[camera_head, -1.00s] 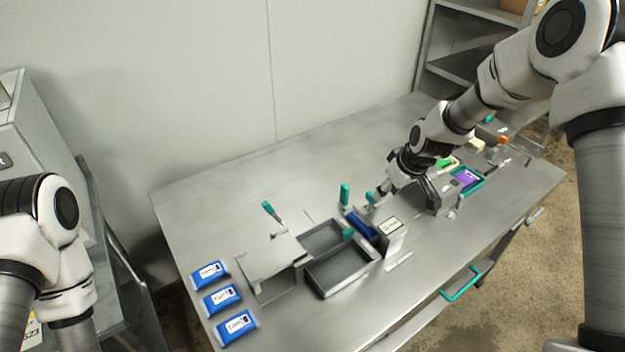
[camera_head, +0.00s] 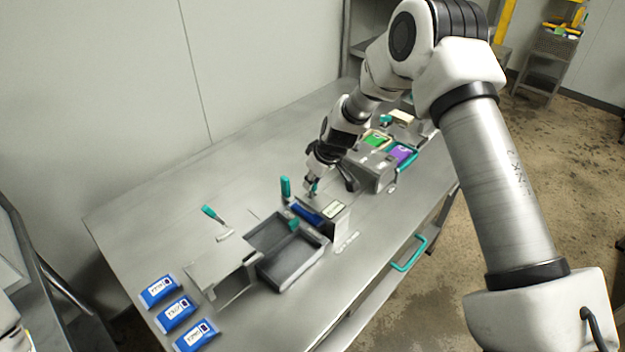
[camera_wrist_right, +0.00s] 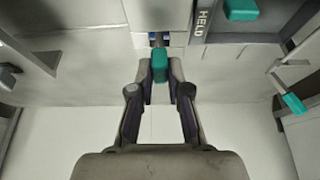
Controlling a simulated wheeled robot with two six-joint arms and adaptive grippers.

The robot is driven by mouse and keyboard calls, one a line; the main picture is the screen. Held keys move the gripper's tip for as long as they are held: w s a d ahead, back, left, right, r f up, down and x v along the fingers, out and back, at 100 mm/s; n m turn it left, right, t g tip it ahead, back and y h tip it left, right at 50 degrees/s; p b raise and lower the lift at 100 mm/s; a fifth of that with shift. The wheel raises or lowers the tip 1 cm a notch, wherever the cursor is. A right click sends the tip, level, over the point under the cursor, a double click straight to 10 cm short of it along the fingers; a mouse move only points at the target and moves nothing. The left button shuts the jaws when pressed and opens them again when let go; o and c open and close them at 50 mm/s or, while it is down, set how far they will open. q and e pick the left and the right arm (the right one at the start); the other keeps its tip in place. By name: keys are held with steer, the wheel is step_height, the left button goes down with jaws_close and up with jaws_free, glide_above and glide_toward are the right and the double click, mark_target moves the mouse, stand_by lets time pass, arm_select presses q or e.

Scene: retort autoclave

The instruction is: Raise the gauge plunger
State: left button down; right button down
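The gauge is a grey block with a blue part (camera_head: 307,213) and a pale label face (camera_head: 333,209) on the table. Its plunger has a teal knob (camera_head: 314,187), mostly covered by my right gripper (camera_head: 312,189). In the right wrist view the teal knob (camera_wrist_right: 168,76) sits between the fingertips of my right gripper (camera_wrist_right: 163,72). The fingers are drawn in close on both sides and look shut on it. A short stem shows beyond the knob. My left gripper is out of view.
An open grey two-part tray (camera_head: 290,268) and a grey cover (camera_head: 222,267) stand left of the gauge. Several blue packs (camera_head: 177,312) lie at the front left. A grey box (camera_head: 372,172) stands to the right.

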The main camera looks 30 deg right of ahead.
steer(key=shift+r+p, duration=0.3)
steer(key=shift+r, duration=0.6)
steer(key=shift+w, duration=0.15)
steer(key=c, duration=1.1)
jaws_free()
steer(key=shift+c, duration=0.2)
steer(key=shift+r, duration=0.1)
